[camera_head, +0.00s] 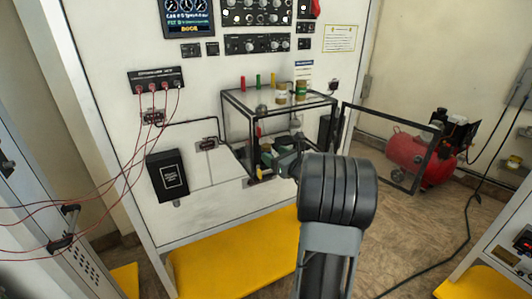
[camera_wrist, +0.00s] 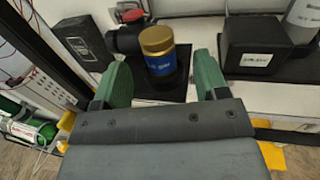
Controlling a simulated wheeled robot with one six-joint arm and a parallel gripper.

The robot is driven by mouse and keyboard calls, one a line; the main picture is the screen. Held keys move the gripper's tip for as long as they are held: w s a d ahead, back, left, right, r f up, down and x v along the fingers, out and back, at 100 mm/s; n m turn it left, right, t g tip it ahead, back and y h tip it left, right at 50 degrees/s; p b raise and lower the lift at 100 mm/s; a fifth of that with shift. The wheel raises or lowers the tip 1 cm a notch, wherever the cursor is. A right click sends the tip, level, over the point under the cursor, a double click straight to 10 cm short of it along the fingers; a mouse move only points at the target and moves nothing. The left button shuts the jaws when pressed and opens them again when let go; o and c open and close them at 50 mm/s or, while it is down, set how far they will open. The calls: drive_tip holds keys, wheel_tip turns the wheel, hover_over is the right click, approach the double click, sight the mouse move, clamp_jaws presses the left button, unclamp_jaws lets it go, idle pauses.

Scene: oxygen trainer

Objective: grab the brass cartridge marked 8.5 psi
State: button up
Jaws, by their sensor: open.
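In the wrist view a cartridge with a brass cap and a blue label (camera_wrist: 159,52) stands upright on a dark base. The label's print is too blurred to read, so I cannot tell whether it says 8.5 psi. My gripper (camera_wrist: 162,78) is open, with its green fingers to the left and right of the near side of this cartridge and nothing visibly held. In the head view my gripper (camera_head: 266,161) reaches into the framed case (camera_head: 236,101), and my arm hides part of the inside.
In the wrist view a black fitting with a red cap (camera_wrist: 128,34) is left of the cartridge, and a black labelled box (camera_wrist: 255,46) is to its right. The case's dark-framed door (camera_head: 428,158) stands open to the right. Red cables (camera_head: 113,180) hang at left.

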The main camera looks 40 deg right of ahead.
sight(270, 151)
drive_tip(key=shift+w+a+p, duration=0.15)
drive_tip(key=shift+w+p, duration=0.3)
drive_tip(key=shift+w, duration=0.75)
drive_tip(key=shift+w+a+p, duration=0.1)
drive_tip(key=shift+w+p, duration=0.3)
drive_tip(key=shift+w, duration=0.75)
drive_tip(key=c, duration=1.1)
drive_tip(key=shift+r, duration=0.1)
drive_tip(key=shift+r, duration=0.1)
